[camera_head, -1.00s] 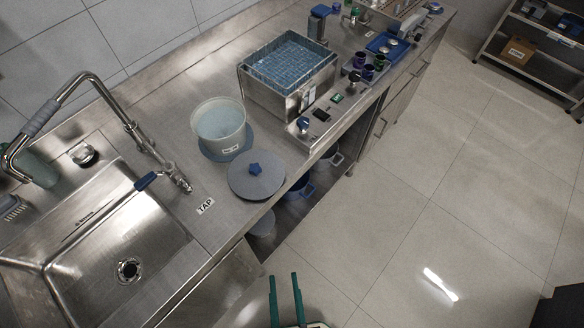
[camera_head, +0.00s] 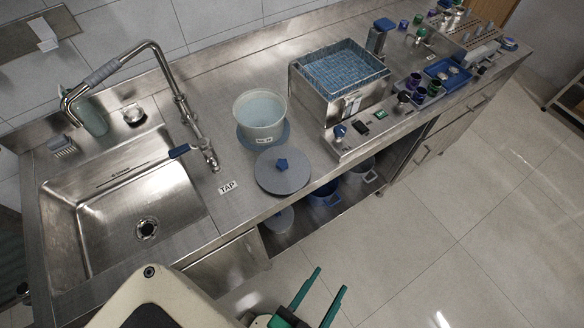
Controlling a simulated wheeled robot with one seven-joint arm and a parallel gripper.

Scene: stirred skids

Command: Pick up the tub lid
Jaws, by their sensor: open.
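The white tub (camera_head: 260,117) stands open on a blue round mat (camera_head: 246,142) and holds pale liquid. My gripper (camera_head: 325,280) has two green fingers, apart and empty. In the picture it is below and right of the lid, over the floor in front of the counter.
A sink (camera_head: 130,205) with a tall tap (camera_head: 184,110) is left of the lid, beside a TAP label (camera_head: 228,187). A steel bath with a blue grid (camera_head: 345,70) stands to the right. Pots (camera_head: 325,194) sit on the shelf below. The floor in front is clear.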

